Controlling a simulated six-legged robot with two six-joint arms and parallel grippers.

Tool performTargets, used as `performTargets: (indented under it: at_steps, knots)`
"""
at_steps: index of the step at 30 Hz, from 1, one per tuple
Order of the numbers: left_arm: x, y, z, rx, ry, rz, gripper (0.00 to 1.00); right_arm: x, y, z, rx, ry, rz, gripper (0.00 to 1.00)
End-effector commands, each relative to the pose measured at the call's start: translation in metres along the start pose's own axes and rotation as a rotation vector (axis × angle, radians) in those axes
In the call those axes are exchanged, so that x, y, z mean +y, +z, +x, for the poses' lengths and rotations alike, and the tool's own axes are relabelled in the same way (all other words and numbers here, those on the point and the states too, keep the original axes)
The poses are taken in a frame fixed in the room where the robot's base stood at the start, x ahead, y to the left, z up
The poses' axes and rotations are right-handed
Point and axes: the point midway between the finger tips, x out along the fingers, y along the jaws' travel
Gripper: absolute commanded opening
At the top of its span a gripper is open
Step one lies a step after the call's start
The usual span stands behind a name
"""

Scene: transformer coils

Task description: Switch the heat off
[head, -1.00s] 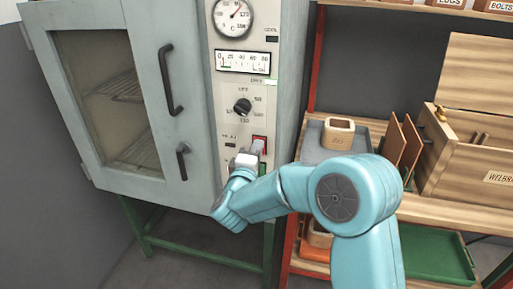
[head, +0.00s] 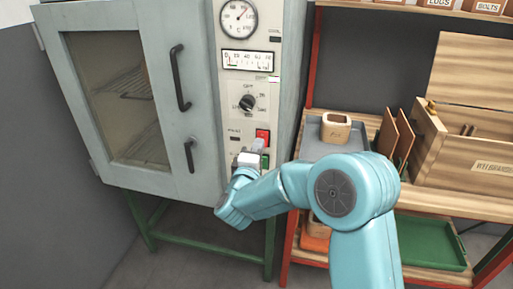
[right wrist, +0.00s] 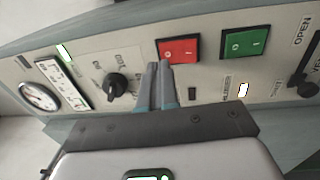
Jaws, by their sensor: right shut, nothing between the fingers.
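The grey oven's control panel (head: 232,185) carries a red rocker switch (head: 262,136) with a green switch (head: 265,161) below it. In the right wrist view the red switch (right wrist: 178,50) and the green switch (right wrist: 245,42) both show in full. A small lamp (right wrist: 192,93) beside the red switch is dark; one (right wrist: 243,90) beside the green switch is lit white. My right gripper (head: 257,146) is shut and empty. Its fingertips (right wrist: 160,70) are close in front of the red switch's edge; I cannot tell if they touch. My left gripper is not in view.
Above the switches are a black knob (head: 246,103), a bar meter (head: 247,60) and a round gauge (head: 239,19). The oven door with its black handle (head: 179,78) is left. A wooden shelf with a grey tray (head: 311,143) and wooden box (head: 470,150) stands right.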

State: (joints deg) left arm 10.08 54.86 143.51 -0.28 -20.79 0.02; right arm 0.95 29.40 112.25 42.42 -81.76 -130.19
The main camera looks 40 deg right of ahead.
Motion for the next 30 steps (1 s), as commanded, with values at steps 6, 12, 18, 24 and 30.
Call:
performTargets:
  at_steps: [6,12,18,24,30]
  knots:
    - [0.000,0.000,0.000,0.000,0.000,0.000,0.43,0.006,0.000,-0.024,0.003,0.000,0.001,0.00]
    - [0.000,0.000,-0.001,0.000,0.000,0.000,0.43,0.013,0.000,-0.058,0.004,0.000,0.002,0.00]
    - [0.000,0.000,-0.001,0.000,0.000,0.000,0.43,0.019,0.000,-0.086,0.003,0.000,0.000,0.00]
    - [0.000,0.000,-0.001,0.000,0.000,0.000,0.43,0.021,0.000,-0.096,0.001,0.000,0.001,0.00]
    - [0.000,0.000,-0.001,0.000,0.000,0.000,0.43,0.021,0.000,-0.098,0.000,0.000,0.000,0.00]
